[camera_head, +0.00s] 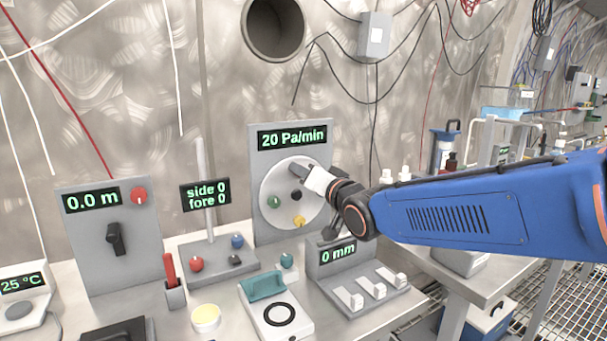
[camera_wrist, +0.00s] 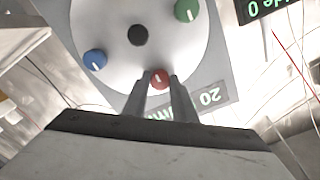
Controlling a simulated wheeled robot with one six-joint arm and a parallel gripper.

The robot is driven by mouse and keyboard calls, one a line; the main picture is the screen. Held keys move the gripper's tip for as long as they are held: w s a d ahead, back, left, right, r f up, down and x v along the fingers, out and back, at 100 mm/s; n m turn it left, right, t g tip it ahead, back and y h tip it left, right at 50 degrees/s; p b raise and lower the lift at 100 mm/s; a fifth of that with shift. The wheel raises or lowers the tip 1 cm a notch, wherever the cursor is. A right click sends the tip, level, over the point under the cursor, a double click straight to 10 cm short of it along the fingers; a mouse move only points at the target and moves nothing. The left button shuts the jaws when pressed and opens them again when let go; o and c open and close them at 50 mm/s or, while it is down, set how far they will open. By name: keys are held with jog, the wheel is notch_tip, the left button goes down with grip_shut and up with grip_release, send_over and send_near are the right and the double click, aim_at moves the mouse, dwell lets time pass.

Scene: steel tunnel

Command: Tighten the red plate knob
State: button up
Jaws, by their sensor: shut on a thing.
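A round white plate (camera_head: 280,184) is mounted on a grey panel under a display reading "20 Pa/min". The red plate knob (camera_wrist: 159,79) shows in the wrist view near the plate's rim, with a pale mark on it. My gripper (camera_wrist: 160,77) is shut on the red knob, one dark finger on each side. In the head view my gripper (camera_head: 291,167) reaches the plate's top from the right and hides the red knob. A green knob (camera_head: 274,202), a black centre knob (camera_head: 296,196) and a yellow knob (camera_head: 299,221) also sit on the plate. A blue knob (camera_wrist: 95,60) shows only in the wrist view.
A "side 0 fore 0" display (camera_head: 206,195) on a post stands left of the plate panel. A "0 mm" unit (camera_head: 338,252) with white levers stands below my arm.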

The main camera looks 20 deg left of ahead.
jog(key=shift+f, duration=0.1)
jog(key=o, duration=1)
jog(key=shift+o, duration=0.2)
jog(key=v, duration=1.7)
jog(key=shift+s, duration=0.2)
jog(key=shift+d, duration=0.15)
jog(key=w+d+f+m+h, duration=0.1)
jog(key=d+f+h, duration=0.45)
jog(key=d, duration=0.65)
jog(key=d+f+m+h, duration=0.1)
jog(key=d+f+h, duration=0.4)
jog(key=d, duration=0.8)
jog(key=s+d+f+g+h, duration=0.1)
jog(key=s+d+f+g, duration=0.2)
jog(key=s+d+f, duration=0.4)
jog(key=s+d+f+m+g+h, duration=0.1)
jog(key=s+d+f+g+h, duration=0.1)
jog(key=s+d+f, duration=0.5)
jog(key=s+d+g, duration=0.1)
jog(key=s+d, duration=0.1)
jog(key=s, duration=0.3)
jog(key=shift+s+d+g, duration=0.25)
jog(key=shift+d+g, duration=0.1)
jog(key=shift+g, duration=0.05)
